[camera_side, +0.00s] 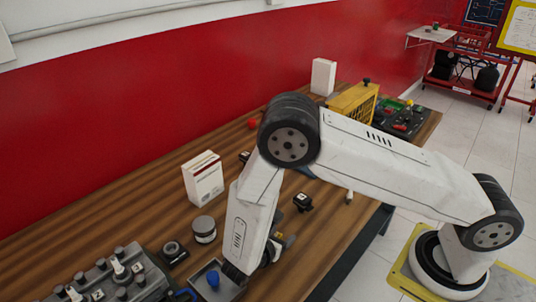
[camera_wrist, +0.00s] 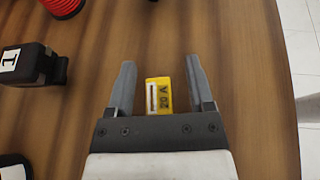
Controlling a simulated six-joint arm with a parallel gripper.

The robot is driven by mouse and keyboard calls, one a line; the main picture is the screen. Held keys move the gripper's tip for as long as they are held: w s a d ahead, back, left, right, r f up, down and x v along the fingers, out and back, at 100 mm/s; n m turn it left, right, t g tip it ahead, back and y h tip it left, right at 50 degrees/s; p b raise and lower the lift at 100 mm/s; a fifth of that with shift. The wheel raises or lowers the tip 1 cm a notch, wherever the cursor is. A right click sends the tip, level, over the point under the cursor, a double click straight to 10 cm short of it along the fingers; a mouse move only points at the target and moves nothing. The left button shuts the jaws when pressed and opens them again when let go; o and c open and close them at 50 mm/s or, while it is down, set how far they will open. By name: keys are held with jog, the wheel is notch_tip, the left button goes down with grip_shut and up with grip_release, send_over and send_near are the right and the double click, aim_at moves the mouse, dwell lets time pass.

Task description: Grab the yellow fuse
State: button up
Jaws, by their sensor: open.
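In the wrist view the yellow fuse (camera_wrist: 159,95) lies flat on the wooden table, with a white patch and dark lettering on its face. My gripper (camera_wrist: 157,78) is open, with one finger to the left of the fuse and one to the right. How high the fingers are above the table I cannot tell.
In the wrist view a black block marked 1 (camera_wrist: 32,65) stands left of my gripper, with a red ribbed part (camera_wrist: 62,5) beyond it. In the side view a tray with a blue knob (camera_side: 213,279) is close by my arm. A white box (camera_side: 203,178) stands farther back.

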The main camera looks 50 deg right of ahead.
jog(key=shift+c, duration=0.2)
grip_shut()
jog(key=shift+r, duration=0.1)
dwell(0.4)
jog(key=shift+r, duration=1.05)
jog(key=s+d+r, duration=0.1)
jog(key=s+r, duration=0.9)
jog(key=s, duration=0.4)
jog(key=shift+d+r, duration=0.3)
jog(key=shift+r, duration=0.05)
